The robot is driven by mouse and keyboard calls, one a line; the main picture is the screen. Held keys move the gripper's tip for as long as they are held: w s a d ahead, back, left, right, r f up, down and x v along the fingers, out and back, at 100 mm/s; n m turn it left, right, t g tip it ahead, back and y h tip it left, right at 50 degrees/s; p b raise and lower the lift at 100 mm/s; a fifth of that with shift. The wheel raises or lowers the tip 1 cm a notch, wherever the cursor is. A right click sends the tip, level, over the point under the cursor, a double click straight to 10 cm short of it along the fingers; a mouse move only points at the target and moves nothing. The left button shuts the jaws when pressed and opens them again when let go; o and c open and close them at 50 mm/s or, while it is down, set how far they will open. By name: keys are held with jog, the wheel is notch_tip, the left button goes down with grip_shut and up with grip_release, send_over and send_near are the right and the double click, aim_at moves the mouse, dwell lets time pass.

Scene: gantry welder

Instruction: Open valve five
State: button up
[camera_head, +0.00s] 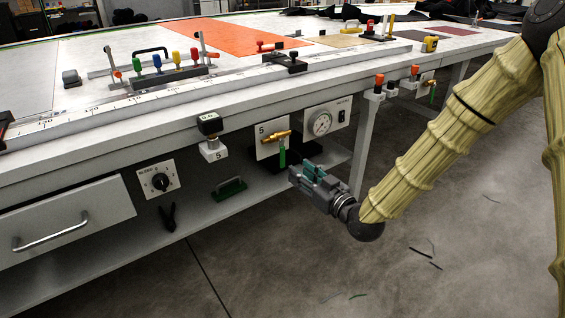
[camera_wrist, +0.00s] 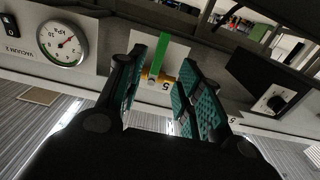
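Valve five is a brass valve (camera_head: 274,137) on a white plate (camera_head: 266,152) marked 5, on the bench's front side. Its green lever (camera_head: 282,158) hangs straight down, crosswise to the brass body. My gripper (camera_head: 299,176) is just below and right of the lever, pointing towards the bench. In the wrist view, which is upside down, the green lever (camera_wrist: 160,52) and brass body (camera_wrist: 155,78) appear between the two spread fingers of my gripper (camera_wrist: 160,72). The fingers are open with nothing held. Contact with the lever cannot be told.
A vacuum gauge (camera_head: 320,122) is right of the valve. A black block (camera_head: 209,124) with a white 5 tag and a selector knob (camera_head: 160,181) are left. A green handle (camera_head: 230,188) is on the lower shelf. Another valve (camera_head: 432,85) is farther right. The floor is mostly clear.

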aim_at(283, 159)
jog(key=b+x, duration=0.1)
jog(key=x, duration=0.8)
jog(key=shift+w+a+f, duration=0.1)
jog(key=shift+w+a, duration=0.1)
jog(key=shift+w, duration=0.05)
jog(key=shift+c, duration=0.2)
grip_shut()
